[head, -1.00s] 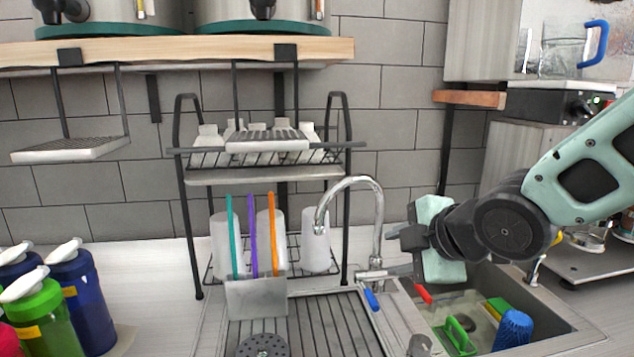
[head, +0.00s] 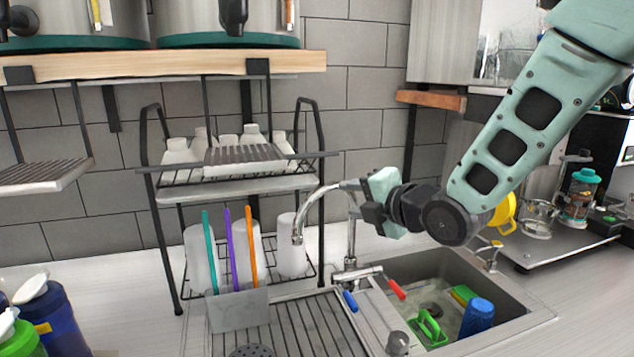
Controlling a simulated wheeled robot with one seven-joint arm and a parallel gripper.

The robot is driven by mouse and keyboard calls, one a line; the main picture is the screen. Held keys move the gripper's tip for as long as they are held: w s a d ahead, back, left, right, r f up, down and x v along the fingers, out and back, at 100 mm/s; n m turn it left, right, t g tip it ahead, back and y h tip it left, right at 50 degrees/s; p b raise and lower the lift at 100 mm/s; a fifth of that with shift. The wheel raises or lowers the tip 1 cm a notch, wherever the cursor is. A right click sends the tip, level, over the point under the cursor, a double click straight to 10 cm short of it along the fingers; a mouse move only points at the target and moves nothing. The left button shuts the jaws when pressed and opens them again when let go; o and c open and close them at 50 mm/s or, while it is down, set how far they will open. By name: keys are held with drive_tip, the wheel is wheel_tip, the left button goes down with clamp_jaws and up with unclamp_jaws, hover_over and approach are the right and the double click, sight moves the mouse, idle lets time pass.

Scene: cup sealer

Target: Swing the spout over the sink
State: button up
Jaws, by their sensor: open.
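The chrome faucet spout (head: 312,200) arches up from its base and points left, its tip over the drainboard side near the white cups. The faucet base has a blue and a red handle (head: 396,289). The grey sink (head: 505,287) lies to the right of the faucet. My gripper (head: 366,205) is at the upper part of the faucet, just right of the spout's top bend. It is open, with its fingers toward the faucet riser. Whether it touches the pipe I cannot tell.
A black dish rack (head: 172,250) with cups and coloured sticks stands left of the faucet. In the sink lie a green-handled brush (head: 431,327) and a blue cup (head: 477,317). A ribbed drainboard (head: 310,325) is in front. Bottles stand at lower left.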

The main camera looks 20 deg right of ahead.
sight(320, 195)
drive_tip(key=p+x, duration=0.9)
drive_tip(key=x, duration=0.4)
drive_tip(key=shift+w+f, duration=0.1)
clamp_jaws()
